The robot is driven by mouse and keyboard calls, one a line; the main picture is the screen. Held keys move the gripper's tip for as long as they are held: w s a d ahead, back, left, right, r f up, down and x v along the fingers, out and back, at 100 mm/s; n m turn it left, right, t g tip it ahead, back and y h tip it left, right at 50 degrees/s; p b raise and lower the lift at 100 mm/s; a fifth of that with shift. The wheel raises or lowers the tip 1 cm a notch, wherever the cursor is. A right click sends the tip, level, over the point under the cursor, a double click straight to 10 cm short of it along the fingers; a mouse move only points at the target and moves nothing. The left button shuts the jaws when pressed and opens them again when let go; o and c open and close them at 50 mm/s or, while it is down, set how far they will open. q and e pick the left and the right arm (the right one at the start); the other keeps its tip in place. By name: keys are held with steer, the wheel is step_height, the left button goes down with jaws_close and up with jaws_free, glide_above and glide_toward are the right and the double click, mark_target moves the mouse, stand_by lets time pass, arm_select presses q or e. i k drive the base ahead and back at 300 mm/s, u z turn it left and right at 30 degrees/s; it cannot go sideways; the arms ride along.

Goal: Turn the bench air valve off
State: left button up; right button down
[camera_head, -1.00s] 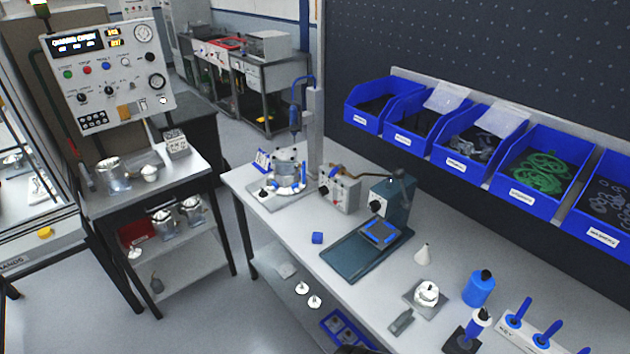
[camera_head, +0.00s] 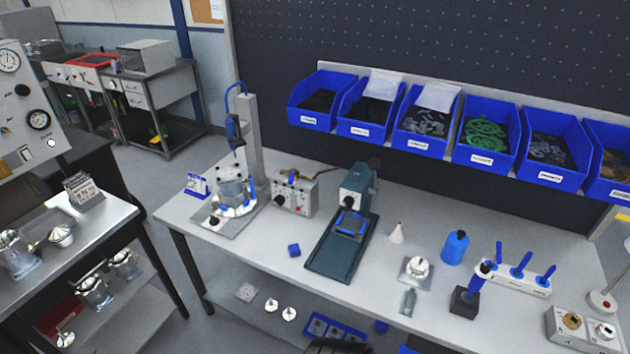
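A grey box (camera_head: 292,196) with a blue lever (camera_head: 293,176) on top, a dark knob and small red marks on its front stands on the bench (camera_head: 268,262). It looks like the bench air valve, but its labels are too small to read. A brass-coloured line runs from it toward the teal press (camera_head: 357,196) at its right. I cannot tell from this distance whether the lever stands at on or off. Neither gripper shows; only a dark shape, perhaps part of me, is at the bottom edge.
A fixture with a tall post (camera_head: 248,135) stands left of the box. Blue bins (camera_head: 316,118) hang behind. A blue bottle (camera_head: 455,247) and a tool rack (camera_head: 520,283) stand to the right.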

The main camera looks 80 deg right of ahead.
mark_target(290, 180)
steer(key=z, duration=0.85)
steer(key=i, duration=0.8)
steer(key=z, duration=0.95)
